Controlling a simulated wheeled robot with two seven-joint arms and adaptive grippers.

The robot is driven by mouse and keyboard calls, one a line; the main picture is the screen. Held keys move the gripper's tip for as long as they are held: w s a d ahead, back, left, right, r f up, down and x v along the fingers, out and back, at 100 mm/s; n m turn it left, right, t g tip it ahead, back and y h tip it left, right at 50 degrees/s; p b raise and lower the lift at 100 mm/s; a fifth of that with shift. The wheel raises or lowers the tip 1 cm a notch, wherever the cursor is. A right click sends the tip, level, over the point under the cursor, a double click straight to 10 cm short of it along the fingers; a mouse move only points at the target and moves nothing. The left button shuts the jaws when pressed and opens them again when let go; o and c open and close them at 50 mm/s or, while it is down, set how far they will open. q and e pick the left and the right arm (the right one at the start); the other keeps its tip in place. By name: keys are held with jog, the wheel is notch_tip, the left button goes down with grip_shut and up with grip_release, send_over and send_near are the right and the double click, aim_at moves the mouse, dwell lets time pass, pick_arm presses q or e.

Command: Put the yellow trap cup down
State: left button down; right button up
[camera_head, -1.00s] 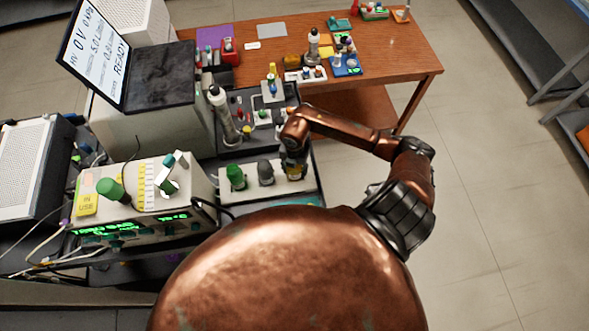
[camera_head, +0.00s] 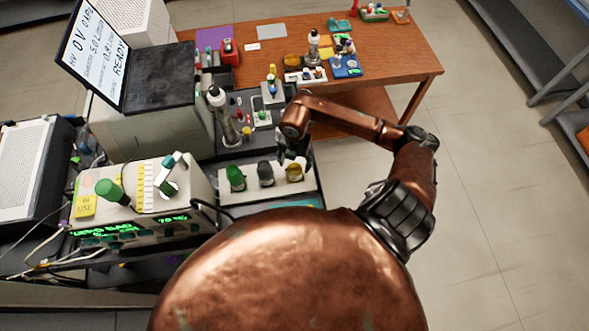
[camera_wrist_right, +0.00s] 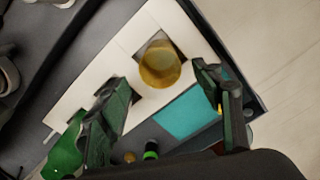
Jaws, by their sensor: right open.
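The yellow trap cup (camera_head: 294,173) stands in the right-hand place of a white holder (camera_head: 251,184), beside a dark cup (camera_head: 265,172) and a green cup (camera_head: 236,177). In the right wrist view the yellow cup (camera_wrist_right: 160,66) sits in a dark square recess of the white holder (camera_wrist_right: 78,97). My right gripper (camera_head: 297,158) is just above and behind the yellow cup. In the wrist view its two fingers are spread (camera_wrist_right: 160,80), with visible gaps to the cup. My left gripper is not in view.
A teal patch (camera_wrist_right: 192,110) lies beside the holder. Behind it stand a tall grey cylinder (camera_head: 222,117) and small coloured parts. An instrument with green displays (camera_head: 130,225) is at left. A wooden table (camera_head: 400,62) stands behind, with open floor to the right.

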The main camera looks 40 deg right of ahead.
aim_at(294, 170)
notch_tip(294, 170, up, 6)
